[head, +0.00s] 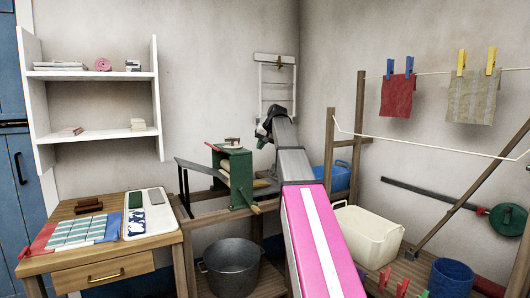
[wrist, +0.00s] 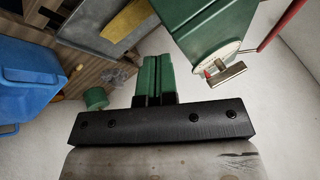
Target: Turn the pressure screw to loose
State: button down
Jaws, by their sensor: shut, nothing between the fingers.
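The pressure screw (head: 232,141) is a small bar handle on top of the green wringer (head: 236,180) in the head view. In the wrist view the metal bar (wrist: 226,74) of the screw sits over a pale dial (wrist: 219,58) with a red mark, on the green wringer housing (wrist: 208,28). My gripper (head: 263,142) is just right of the wringer's top in the head view. In the wrist view its green fingers (wrist: 157,62) are shut and empty, left of the bar and apart from it. The dial's lettering is too small to read.
A red-ended lever (head: 212,147) juts left from the wringer; a red rod (wrist: 282,25) shows in the wrist view. A blue basket (head: 338,176) stands behind my arm, a cream tub (head: 368,232) to the right. A grey pot (head: 231,266) stands below the wringer.

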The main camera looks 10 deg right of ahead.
jog(key=shift+s+d+f, duration=0.1)
jog(key=shift+s+f, duration=0.4)
jog(key=shift+f, duration=0.35)
jog(key=c, duration=1.6)
grip_release()
jog(key=shift+s+f, duration=0.1)
jog(key=shift+f, duration=0.1)
jog(key=shift+c, duration=0.2)
jog(key=o, duration=0.5)
jog(key=n+g, duration=0.5)
jog(key=n, duration=1.4)
send_near(232, 139)
jog(key=x, duration=0.8)
jog(key=shift+w+f, duration=0.25)
jog(key=shift+w, duration=0.05)
grip_shut()
